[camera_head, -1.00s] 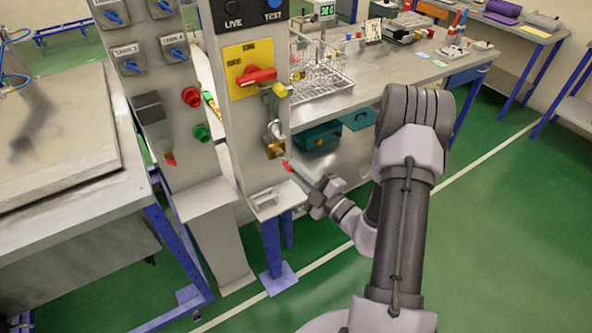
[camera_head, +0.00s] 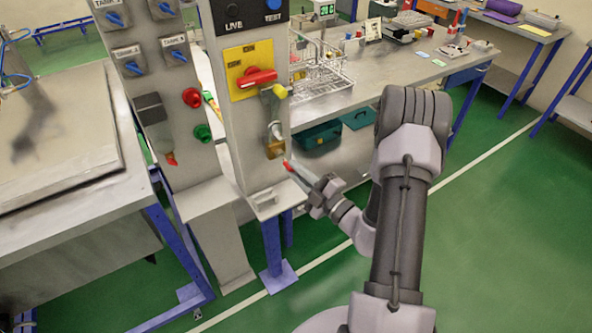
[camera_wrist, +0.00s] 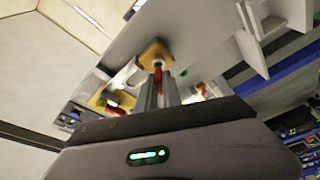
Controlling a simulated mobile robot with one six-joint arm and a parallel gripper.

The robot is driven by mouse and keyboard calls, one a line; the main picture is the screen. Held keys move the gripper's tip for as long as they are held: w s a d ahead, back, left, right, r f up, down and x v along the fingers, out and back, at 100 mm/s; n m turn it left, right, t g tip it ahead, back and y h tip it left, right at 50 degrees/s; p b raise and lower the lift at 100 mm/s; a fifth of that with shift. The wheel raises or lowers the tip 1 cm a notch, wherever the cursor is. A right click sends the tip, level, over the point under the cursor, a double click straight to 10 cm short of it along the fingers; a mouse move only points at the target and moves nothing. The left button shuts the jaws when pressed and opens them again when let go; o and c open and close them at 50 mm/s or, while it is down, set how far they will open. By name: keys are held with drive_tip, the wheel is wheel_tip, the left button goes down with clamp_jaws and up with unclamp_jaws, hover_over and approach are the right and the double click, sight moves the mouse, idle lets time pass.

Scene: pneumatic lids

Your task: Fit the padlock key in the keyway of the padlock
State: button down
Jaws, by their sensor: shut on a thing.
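My gripper (camera_head: 291,169) is shut on the padlock key, whose red part (camera_head: 287,165) shows at the fingertips in the head view. The red key part (camera_wrist: 158,72) also shows between the fingers in the wrist view, pointing at the padlock. The key tip is close to the padlock's underside. I cannot tell whether it touches or enters the keyway.
A second post (camera_head: 170,100) with blue knobs and red and green buttons stands to the left. A bench (camera_head: 400,75) with a wire basket is behind. Open floor lies to the right.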

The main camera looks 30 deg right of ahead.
drive_tip(key=shift+w+p, duration=0.75)
drive_tip(key=shift+w, duration=0.55)
drive_tip(key=c, duration=1.4)
unclamp_jaws()
drive_tip(key=shift+c, duration=0.2)
drive_tip(key=b+v, duration=0.1)
drive_tip(key=v, duration=0.6)
drive_tip(key=p+v, duration=0.2)
drive_tip(key=v, duration=1.5)
drive_tip(key=shift+p, duration=0.35)
